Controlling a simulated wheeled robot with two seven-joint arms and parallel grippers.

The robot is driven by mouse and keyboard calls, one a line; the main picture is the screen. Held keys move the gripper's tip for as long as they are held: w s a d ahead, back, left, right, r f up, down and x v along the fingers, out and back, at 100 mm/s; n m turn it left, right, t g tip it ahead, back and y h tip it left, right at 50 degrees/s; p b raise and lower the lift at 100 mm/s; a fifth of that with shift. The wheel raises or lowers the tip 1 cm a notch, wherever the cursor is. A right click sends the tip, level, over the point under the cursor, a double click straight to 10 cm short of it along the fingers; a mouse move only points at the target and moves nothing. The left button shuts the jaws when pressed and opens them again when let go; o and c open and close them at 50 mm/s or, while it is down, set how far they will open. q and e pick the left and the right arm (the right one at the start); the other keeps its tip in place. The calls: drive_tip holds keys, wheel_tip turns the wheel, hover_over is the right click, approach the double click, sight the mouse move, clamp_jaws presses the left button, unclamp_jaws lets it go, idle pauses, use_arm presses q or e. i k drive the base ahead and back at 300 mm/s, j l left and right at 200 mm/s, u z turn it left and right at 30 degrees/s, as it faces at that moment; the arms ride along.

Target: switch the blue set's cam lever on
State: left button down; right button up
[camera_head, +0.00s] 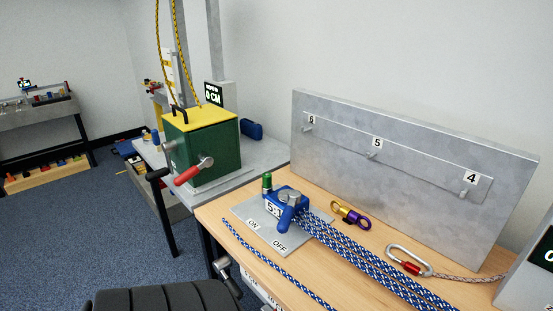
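The blue set's block (291,203), marked 5:1, is fixed on a grey plate (249,209) on the wooden bench. Its blue cam lever (286,218) runs from a grey pivot down toward the front of the plate. The lever's free end lies close to the OFF label (280,245) and apart from the ON label (252,223). Blue and white ropes (365,259) run from the block to the lower right. Neither of my grippers can be made out in the head view.
A green box (203,149) with a yellow top and red handle stands on a grey table at the left. A purple and gold fitting (350,214) and a carabiner (409,260) lie right of the block. A numbered hook board (400,160) stands behind.

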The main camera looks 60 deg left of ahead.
sight(295, 196)
drive_tip(key=u, duration=2)
